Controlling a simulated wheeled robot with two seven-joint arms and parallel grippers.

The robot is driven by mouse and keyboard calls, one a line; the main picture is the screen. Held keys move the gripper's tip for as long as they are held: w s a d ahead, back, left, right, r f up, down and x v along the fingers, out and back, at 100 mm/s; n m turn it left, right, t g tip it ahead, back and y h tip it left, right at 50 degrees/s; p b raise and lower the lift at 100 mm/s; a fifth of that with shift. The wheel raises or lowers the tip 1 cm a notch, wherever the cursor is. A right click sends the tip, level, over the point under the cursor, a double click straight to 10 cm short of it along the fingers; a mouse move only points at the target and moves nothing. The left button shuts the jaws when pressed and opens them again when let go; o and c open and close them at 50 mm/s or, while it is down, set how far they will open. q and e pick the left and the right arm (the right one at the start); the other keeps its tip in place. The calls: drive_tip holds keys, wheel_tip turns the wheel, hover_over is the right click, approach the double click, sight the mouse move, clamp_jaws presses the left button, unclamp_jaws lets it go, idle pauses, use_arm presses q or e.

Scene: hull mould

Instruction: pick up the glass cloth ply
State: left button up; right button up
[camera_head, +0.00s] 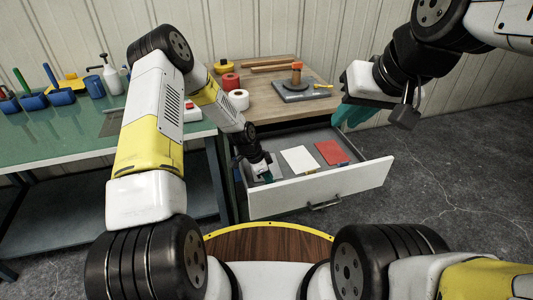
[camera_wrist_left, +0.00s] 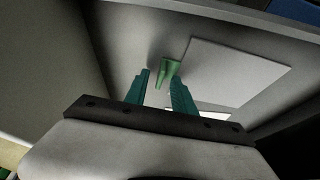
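The drawer (camera_head: 370,178) is pulled open. In it a white sheet (camera_head: 299,159) lies flat, left of a red sheet (camera_head: 332,152); which sheet is the glass cloth ply I cannot tell for sure. My left gripper (camera_head: 268,178) reaches down into the drawer's left end. In the left wrist view its teal fingers (camera_wrist_left: 160,95) are apart with nothing gripped. A green tab-like piece (camera_wrist_left: 170,72) stands just beyond the fingertips, beside a pale flat sheet (camera_wrist_left: 240,70). My right gripper (camera_head: 352,112) hangs above the drawer's right side; its finger gap is unclear.
The drawer's walls and front enclose my left gripper closely. The wooden bench top (camera_head: 262,105) above holds tape rolls (camera_head: 238,99) and a grey plate tool (camera_head: 299,91). A green table (camera_head: 60,140) with blue trays stands at the left. Floor at the right is clear.

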use_arm(q)
clamp_jaws()
